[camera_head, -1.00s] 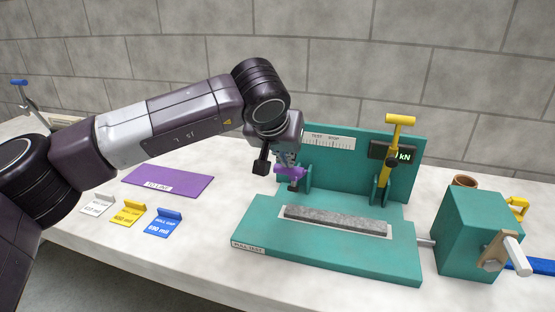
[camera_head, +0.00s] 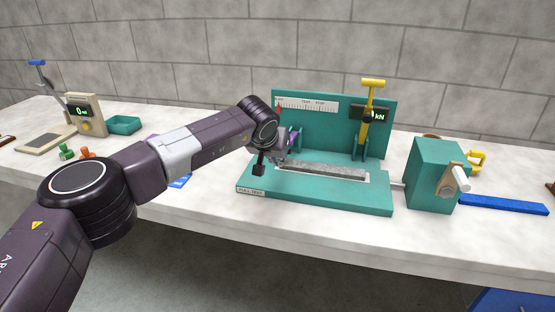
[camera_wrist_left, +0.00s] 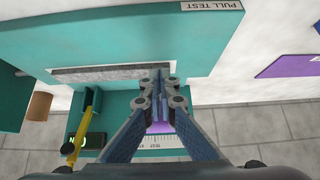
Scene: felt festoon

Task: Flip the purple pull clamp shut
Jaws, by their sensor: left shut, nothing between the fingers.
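The purple pull clamp (camera_head: 293,140) is at the left end of the teal pull-test stand (camera_head: 310,201), mostly hidden by my left gripper (camera_head: 279,161). Only a bit of purple shows, so its exact lever angle is unclear. In the left wrist view, purple (camera_wrist_left: 160,128) shows between and behind my finger links. My left gripper (camera_wrist_left: 163,74) is shut and empty, its fingertips close to the end of the grey strip (camera_head: 325,171), which lies on the stand's pale bed. I cannot tell whether it touches the clamp. My right gripper is out of view.
A yellow clamp lever (camera_head: 368,110) stands upright at the stand's right, before a kN display. A teal crank box (camera_head: 435,172) is right of the stand. A blue bar (camera_head: 503,205) lies farther right. A second tester (camera_head: 85,114) and teal tray (camera_head: 122,125) are far left.

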